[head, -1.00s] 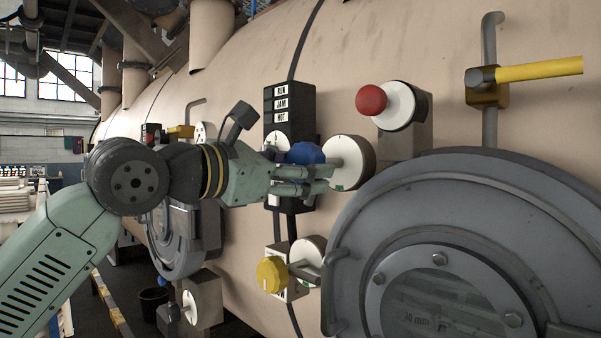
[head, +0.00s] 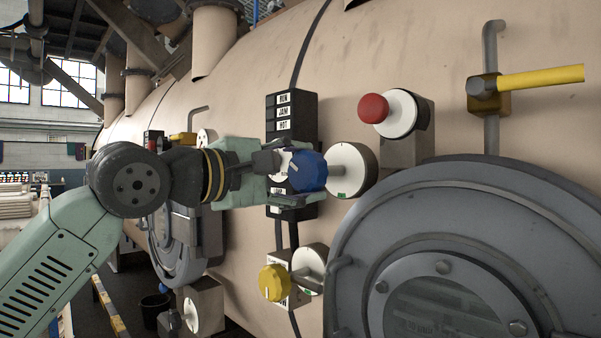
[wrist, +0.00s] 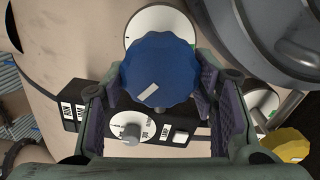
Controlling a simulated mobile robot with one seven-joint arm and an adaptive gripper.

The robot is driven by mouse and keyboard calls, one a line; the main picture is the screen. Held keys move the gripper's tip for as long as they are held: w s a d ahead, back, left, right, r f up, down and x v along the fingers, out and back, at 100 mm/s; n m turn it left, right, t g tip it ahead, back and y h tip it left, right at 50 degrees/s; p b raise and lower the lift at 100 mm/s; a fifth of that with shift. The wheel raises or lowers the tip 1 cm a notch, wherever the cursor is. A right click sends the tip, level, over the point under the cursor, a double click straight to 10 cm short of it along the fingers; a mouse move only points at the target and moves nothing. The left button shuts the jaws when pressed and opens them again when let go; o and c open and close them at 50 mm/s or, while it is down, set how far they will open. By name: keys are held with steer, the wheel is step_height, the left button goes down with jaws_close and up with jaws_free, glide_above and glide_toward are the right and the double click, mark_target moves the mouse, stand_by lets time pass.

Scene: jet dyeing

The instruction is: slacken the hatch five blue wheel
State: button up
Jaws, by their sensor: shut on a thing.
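The blue wheel (head: 307,171) is a scalloped knob with a white mark, standing out on a stem from a round white dial (head: 352,167) on the vessel wall. My gripper (head: 282,180) reaches it from the left, with its fingers around the wheel. In the wrist view the wheel (wrist: 160,72) sits between the two padded fingers of my gripper (wrist: 162,88), and its white mark (wrist: 148,91) is in sight. My gripper is shut on the wheel. The dial (wrist: 163,25) is partly hidden behind the wheel.
A black panel labelled RUN, JAM, HOT (head: 291,115) is just behind my gripper. A red knob (head: 373,108) is above right, a yellow knob (head: 273,282) below. A grey round hatch (head: 450,215) and a yellow-handled lever (head: 540,76) are to the right.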

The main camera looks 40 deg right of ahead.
steer(key=m, duration=0.5)
steer(key=shift+r+m+p, duration=0.2)
steer(key=shift+m+p, duration=0.1)
steer(key=m, duration=0.5)
steer(key=shift+r+m+p, duration=0.1)
steer(key=shift+m+p, duration=0.2)
steer(key=o, duration=1.2)
steer(key=shift+s, duration=0.1)
steer(key=shift+c, duration=0.2)
steer(key=a, duration=1.2)
steer(key=shift+s, duration=0.45)
